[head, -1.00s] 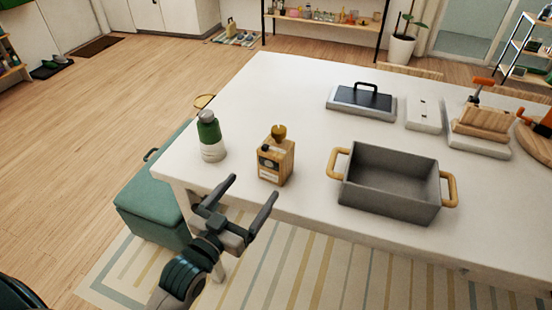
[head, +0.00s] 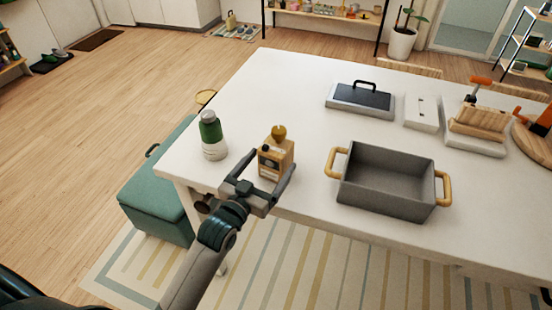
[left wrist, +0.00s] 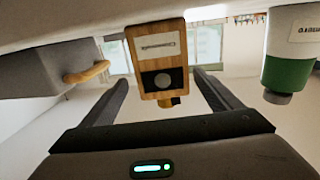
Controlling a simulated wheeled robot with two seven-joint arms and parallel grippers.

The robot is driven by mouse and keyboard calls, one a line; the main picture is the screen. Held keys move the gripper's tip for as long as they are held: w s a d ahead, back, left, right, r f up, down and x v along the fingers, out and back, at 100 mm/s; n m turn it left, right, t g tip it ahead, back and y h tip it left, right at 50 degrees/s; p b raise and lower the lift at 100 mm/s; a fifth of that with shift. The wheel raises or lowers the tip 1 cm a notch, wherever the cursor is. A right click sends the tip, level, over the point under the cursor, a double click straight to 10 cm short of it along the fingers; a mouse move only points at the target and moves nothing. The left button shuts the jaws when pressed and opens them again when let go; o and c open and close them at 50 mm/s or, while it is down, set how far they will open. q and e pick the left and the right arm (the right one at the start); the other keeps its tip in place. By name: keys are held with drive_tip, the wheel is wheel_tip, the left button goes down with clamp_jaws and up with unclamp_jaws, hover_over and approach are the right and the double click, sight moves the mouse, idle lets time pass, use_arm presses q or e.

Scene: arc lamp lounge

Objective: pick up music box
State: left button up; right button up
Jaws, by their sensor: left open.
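The music box is a small upright wooden box (head: 277,156) with a gold knob on top, near the front left edge of the white table. My left gripper (head: 264,171) is open at the table's front edge, with its fingers pointing at the box, one to each side in the head view. In the left wrist view, which looks upside down, the music box (left wrist: 159,62) shows between the two open fingers (left wrist: 165,82), with its label and dark round front facing me. I cannot tell how deep it sits between them. My right gripper is not in view.
A green and white bottle (head: 212,138) stands left of the box. A grey bin with wooden handles (head: 387,178) stands to the right. A black-topped tray (head: 360,99) and wooden items (head: 480,122) are farther back. The table's back left is clear.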

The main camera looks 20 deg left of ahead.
sight(276, 152)
use_arm(q)
drive_tip(key=shift+w+r+p, duration=0.1)
drive_tip(key=shift+w+p, duration=0.35)
drive_tip(key=shift+w, duration=0.15)
drive_tip(key=w+p, duration=0.1)
drive_tip(key=w, duration=0.2)
drive_tip(key=shift+d, duration=0.1)
drive_tip(key=shift+w+d+f+p, duration=0.2)
drive_tip(key=shift+w+p, duration=0.1)
drive_tip(key=shift+w, duration=0.2)
drive_tip(key=shift+a, duration=0.1)
drive_tip(key=shift+c, duration=0.3)
drive_tip(key=shift+r, duration=0.1)
drive_tip(key=c, duration=1.5)
drive_tip(key=shift+o, duration=0.2)
drive_tip(key=shift+r, duration=0.1)
